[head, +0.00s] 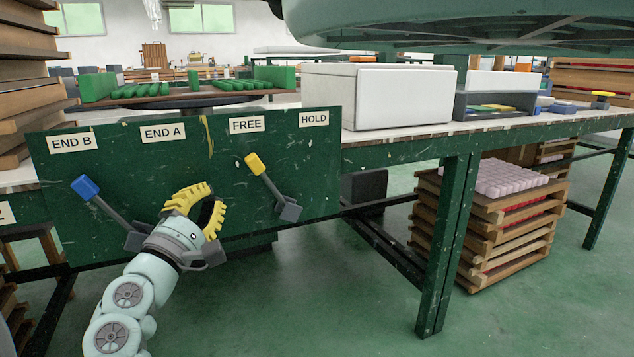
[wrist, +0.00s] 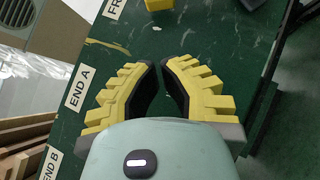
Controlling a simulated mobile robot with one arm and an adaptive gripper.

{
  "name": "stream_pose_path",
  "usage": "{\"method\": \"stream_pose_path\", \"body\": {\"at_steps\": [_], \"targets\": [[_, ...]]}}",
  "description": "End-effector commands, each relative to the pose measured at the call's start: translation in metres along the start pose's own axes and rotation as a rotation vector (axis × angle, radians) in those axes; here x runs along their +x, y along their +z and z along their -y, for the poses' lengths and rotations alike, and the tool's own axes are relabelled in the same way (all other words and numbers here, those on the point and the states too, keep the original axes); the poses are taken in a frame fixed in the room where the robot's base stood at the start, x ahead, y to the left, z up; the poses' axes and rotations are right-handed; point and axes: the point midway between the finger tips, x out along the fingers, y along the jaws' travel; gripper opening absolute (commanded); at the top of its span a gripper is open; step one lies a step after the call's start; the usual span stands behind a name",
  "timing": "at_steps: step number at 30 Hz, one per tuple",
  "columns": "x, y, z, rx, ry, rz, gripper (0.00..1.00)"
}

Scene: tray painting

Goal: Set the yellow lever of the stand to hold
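The stand's green panel (head: 330,160) carries the yellow lever (head: 268,182), a grey bar with a yellow knob. It tilts up and left from its pivot at lower right. Its knob is below the FREE label (head: 246,124), away from the HOLD label (head: 313,119) on the right. In the wrist view, the yellow knob (wrist: 158,4) is cut by the top edge. My gripper (head: 215,194) is in front of the panel, left of and below the yellow lever, apart from it. Its yellow fingers (wrist: 161,65) curve inward, with a narrow empty gap between the tips.
A blue-knobbed lever (head: 88,189) on the panel leans up-left toward the END B label (head: 71,143); my gripper is near its pivot. A table leg (head: 447,245) stands right of the panel.

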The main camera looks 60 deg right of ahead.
Motion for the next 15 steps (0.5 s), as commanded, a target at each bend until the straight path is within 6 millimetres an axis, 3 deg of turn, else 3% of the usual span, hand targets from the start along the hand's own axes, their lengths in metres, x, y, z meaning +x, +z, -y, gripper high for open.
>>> {"method": "stream_pose_path", "body": {"at_steps": [6, 15], "targets": [[0.035, 0.008, 0.001, -0.003, -0.005, 0.011, 0.0], [0.056, 0.029, 0.001, -0.003, -0.004, 0.007, 0.0]]}}
